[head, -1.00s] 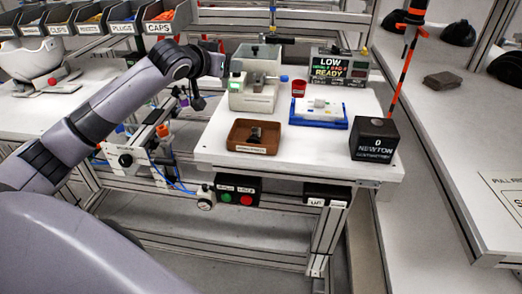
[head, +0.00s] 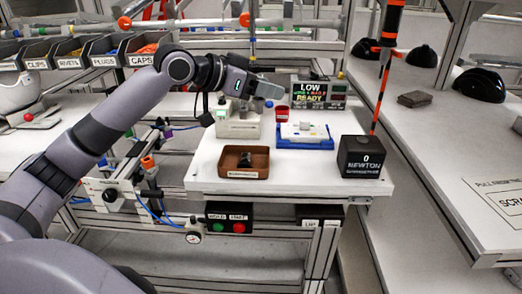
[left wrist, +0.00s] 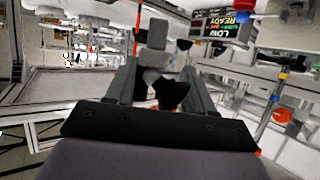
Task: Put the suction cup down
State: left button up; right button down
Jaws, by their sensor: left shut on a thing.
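My left gripper (head: 268,89) is above the back of the white table, over the pale fixture (head: 238,125) and left of the LOW/READY display. In the left wrist view the gripper (left wrist: 160,78) has its two grey fingers on either side of a small grey and black piece, which I take to be the suction cup (left wrist: 170,94). The fingers are shut on it, and their grip partly hides it. In the head view the held piece is too small to make out. My right gripper is in neither view.
A brown tray (head: 230,173) with a dark piece in it is at the table's front. A blue-edged white tray (head: 305,143), a red cup (head: 282,114), a black NEWTON box (head: 362,158) and the display (head: 318,93) stand right of it. An orange-black pole (head: 386,75) rises behind.

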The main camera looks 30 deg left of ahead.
pick_arm(q)
notch_tip(320, 180, down, 14)
jog(key=shift+f, duration=0.15)
dwell(0.4)
jog(key=shift+f+b, duration=0.2)
jog(key=shift+b, duration=0.1)
jog(key=o, duration=1.1)
jog(key=shift+r, duration=0.2)
